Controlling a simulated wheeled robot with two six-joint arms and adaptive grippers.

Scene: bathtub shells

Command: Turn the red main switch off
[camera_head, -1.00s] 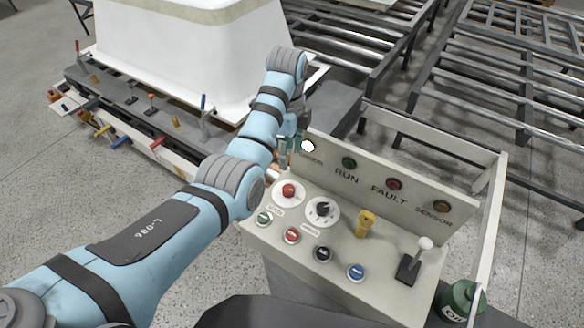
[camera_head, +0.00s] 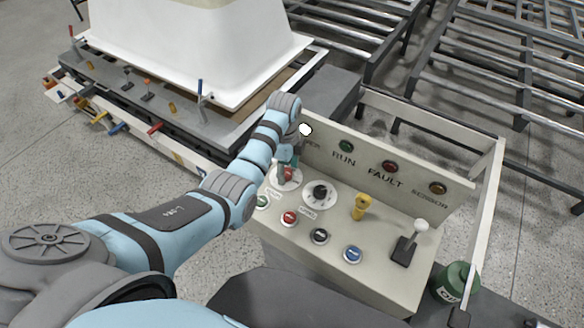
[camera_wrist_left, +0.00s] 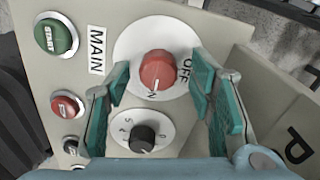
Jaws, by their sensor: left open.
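The red main switch (camera_wrist_left: 157,67) is a round knob on a white disc (camera_wrist_left: 128,45) next to the label MAIN, on the beige control panel. Its white pointer line points towards the ON mark, and OFF is printed to its right. In the head view the switch (camera_head: 288,175) is at the panel's back left, partly covered by my gripper. My left gripper (camera_wrist_left: 160,78) is open, with its teal fingers on either side of the knob; I cannot tell whether they touch it. It also shows in the head view (camera_head: 285,162). My right gripper is not in view.
A black selector knob (camera_head: 320,193), a yellow key-like switch (camera_head: 361,206), several push buttons and a black lever (camera_head: 410,244) share the panel. The upright lamp board (camera_head: 375,165) stands behind. A white tub (camera_head: 190,50) and a green bottle (camera_head: 455,283) are nearby.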

